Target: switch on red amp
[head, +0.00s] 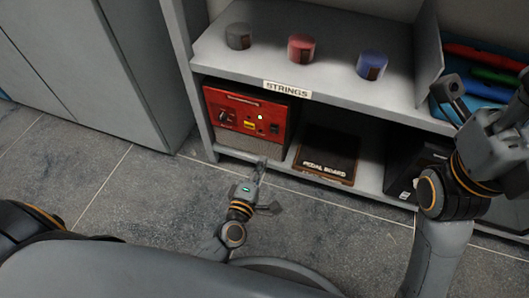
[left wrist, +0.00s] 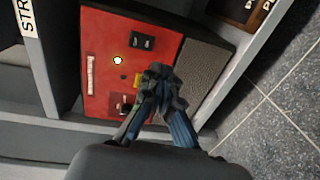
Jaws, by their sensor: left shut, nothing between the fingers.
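The red amp (head: 245,104) stands on the lower shelf at its left end, its front facing out. In the left wrist view the red amp (left wrist: 99,32) fills the middle, with a black switch (left wrist: 143,42), a bright white light (left wrist: 117,60), a small yellow patch and a dark knob (left wrist: 124,106). My left gripper (head: 261,163) is shut and empty, in front of the amp's lower right. In the left wrist view its fingertips (left wrist: 160,74) overlap the panel near the yellow patch; I cannot tell whether they touch. My right gripper (head: 488,92) is open at the right, away from the amp.
A pedal board box (head: 327,156) lies right of the amp, with a dark box (head: 405,184) beyond. Grey, red and blue cylinders stand on the upper shelf (head: 338,76) above a "STRINGS" label (head: 287,89). A grey cabinet (head: 92,62) stands left. The floor in front is clear.

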